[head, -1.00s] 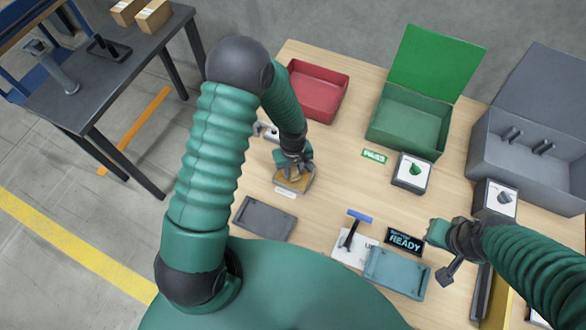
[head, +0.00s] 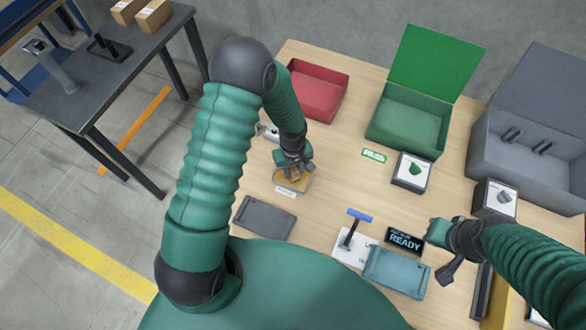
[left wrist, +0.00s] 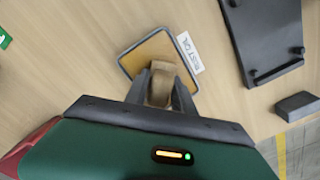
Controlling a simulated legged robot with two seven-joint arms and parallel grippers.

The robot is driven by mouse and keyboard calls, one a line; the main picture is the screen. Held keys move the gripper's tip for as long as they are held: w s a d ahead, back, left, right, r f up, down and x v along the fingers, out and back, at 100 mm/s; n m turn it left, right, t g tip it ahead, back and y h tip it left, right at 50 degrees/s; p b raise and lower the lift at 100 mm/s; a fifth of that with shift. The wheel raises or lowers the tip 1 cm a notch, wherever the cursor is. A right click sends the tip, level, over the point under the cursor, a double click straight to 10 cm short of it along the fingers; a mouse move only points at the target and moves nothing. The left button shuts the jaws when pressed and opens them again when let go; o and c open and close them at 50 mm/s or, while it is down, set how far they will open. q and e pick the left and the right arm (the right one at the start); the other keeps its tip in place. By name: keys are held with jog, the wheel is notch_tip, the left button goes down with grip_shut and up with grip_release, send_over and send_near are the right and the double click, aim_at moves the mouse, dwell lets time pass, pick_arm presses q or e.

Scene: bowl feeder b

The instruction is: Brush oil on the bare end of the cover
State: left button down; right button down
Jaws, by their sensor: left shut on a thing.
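My left gripper (head: 293,170) is shut on a tan, wood-coloured piece (left wrist: 160,82), which looks like the brush handle. It is over the near edge of a small dark-rimmed oil pad (left wrist: 133,70) labelled "RUST OIL"; the pad also shows in the head view (head: 300,184). The brush's tip is hidden, so I cannot tell if it touches the pad. A dark grey plate (head: 264,217) and a teal plate (head: 397,272) lie on the table; I cannot tell which is the cover. My right gripper (head: 447,250) is over the right side, its jaws unclear.
A red bin (head: 318,92), an open green box (head: 410,120) and an open grey box (head: 530,150) stand at the back.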

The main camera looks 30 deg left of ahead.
pick_arm(q)
jog(key=shift+s, duration=0.1)
notch_tip(320, 180, up, 7)
jog(key=p, duration=0.6)
dwell(0.5)
